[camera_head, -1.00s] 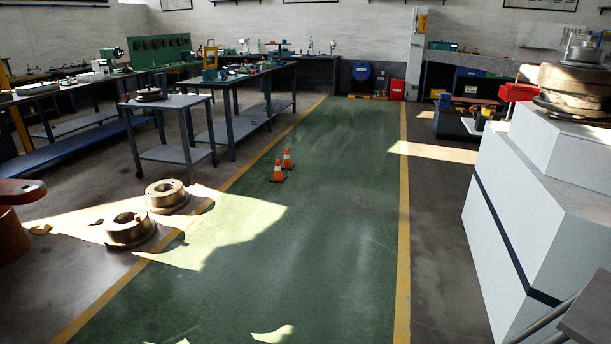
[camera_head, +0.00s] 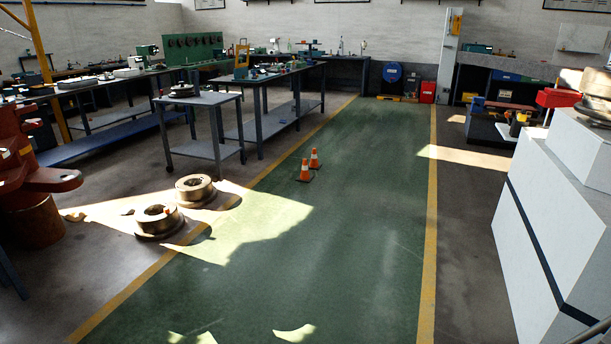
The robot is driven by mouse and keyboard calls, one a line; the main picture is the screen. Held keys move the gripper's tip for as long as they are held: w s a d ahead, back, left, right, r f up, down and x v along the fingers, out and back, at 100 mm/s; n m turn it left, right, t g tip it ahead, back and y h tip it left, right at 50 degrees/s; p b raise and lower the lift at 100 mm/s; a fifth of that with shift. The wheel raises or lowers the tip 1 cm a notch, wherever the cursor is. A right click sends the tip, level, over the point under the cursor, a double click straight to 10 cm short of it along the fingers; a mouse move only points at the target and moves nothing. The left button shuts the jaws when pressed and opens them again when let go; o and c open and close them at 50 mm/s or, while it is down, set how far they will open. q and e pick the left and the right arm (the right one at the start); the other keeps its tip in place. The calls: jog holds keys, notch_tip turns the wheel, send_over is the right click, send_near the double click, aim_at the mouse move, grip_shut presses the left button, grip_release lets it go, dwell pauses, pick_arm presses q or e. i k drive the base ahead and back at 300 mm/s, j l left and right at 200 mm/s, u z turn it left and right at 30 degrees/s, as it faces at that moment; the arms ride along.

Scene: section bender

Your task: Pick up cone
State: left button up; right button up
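Two small orange cones with white bands and dark bases stand upright on the green floor lane, left of its middle and some distance ahead. The nearer cone (camera_head: 305,172) is slightly to the left of the farther cone (camera_head: 314,159). They stand close together, near the left yellow line. Neither of my grippers shows in the head view.
The green lane (camera_head: 350,220) is clear around and in front of the cones. Two metal rings (camera_head: 158,222) (camera_head: 194,188) lie left of the left yellow line. A grey table (camera_head: 204,101) stands beyond them. A white stepped block (camera_head: 555,215) is on the right, a red machine (camera_head: 30,170) on the left.

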aim_at(304, 176)
jog(key=i, duration=6.95)
jog(key=j+u, duration=0.05)
jog(key=j, duration=0.15)
